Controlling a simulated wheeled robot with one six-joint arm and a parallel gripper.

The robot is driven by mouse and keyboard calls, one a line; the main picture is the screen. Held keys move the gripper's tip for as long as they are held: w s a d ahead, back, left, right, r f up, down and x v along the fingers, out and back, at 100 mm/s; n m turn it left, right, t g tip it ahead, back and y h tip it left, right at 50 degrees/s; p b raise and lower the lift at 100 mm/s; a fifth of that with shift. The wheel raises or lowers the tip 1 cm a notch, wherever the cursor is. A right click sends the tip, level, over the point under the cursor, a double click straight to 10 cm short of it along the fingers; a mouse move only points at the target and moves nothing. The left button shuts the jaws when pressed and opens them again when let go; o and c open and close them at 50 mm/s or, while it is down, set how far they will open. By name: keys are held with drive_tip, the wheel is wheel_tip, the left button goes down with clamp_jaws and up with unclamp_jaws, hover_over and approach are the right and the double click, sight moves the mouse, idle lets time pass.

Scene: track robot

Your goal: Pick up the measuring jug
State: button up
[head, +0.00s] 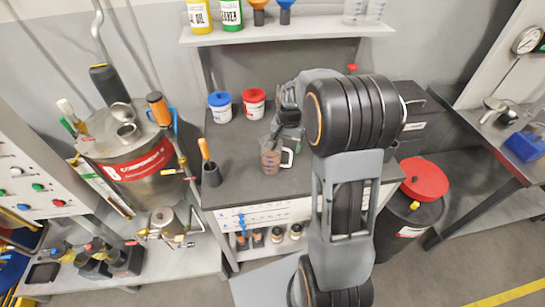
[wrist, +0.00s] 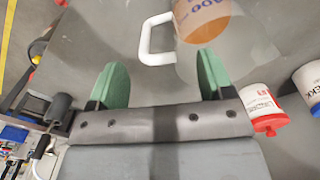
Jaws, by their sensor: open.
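The measuring jug (head: 270,160) is see-through with brownish-orange markings and a white handle. It stands on the dark grey worktop, near its front edge. In the wrist view the jug (wrist: 203,22) is partly cut off at the top, and its white handle (wrist: 147,40) points left. My gripper (wrist: 162,75) has two green fingers spread wide with nothing between them. The handle lies just beyond the gap between the fingertips, and the jug body is beyond the right finger. In the head view my gripper (head: 276,138) is just behind the jug, partly hidden by my arm.
A blue-lidded tub (head: 220,107) and a red-lidded tub (head: 254,104) stand at the back left of the worktop (head: 228,150). A dark cup with an orange-handled tool (head: 211,174) is at the left front. A shelf (head: 290,30) with bottles hangs above. A red-topped drum (head: 424,178) stands right.

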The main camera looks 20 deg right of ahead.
sight(276, 157)
wheel_tip(276, 157, down, 5)
drive_tip(key=shift+s+r+p, duration=0.15)
drive_tip(key=shift+p, duration=0.3)
drive_tip(key=c, duration=1.2)
drive_tip(key=shift+o, duration=0.2)
drive_tip(key=shift+r, duration=0.2)
